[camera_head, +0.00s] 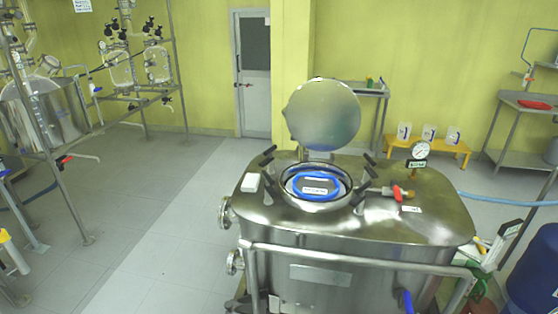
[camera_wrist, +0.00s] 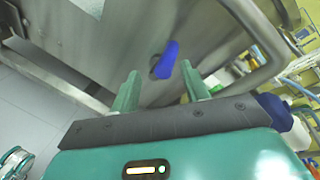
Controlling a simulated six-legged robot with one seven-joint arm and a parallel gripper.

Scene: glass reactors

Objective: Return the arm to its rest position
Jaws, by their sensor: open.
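My gripper (camera_wrist: 159,70) shows in the wrist view with its two green fingers apart and nothing held between them. A blue valve handle (camera_wrist: 166,61) shows beyond the fingers, against the steel vessel wall (camera_wrist: 115,35); I cannot tell how near it is. In the head view the steel reactor (camera_head: 440,222) stands at centre right, with a blue handle (camera_head: 406,301) low on its front. Its round lid (camera_head: 323,113) is raised, and a blue-rimmed item with a label (camera_head: 317,186) sits in the opening. I cannot make out my gripper in the head view.
A metal rail (camera_head: 350,257) runs along the reactor's front, and a bent tube (camera_wrist: 262,45) is close on the right in the wrist view. A blue drum (camera_head: 535,275) stands at right. Glassware on a frame (camera_head: 120,65) is at left. The floor (camera_head: 165,225) left of the reactor is clear.

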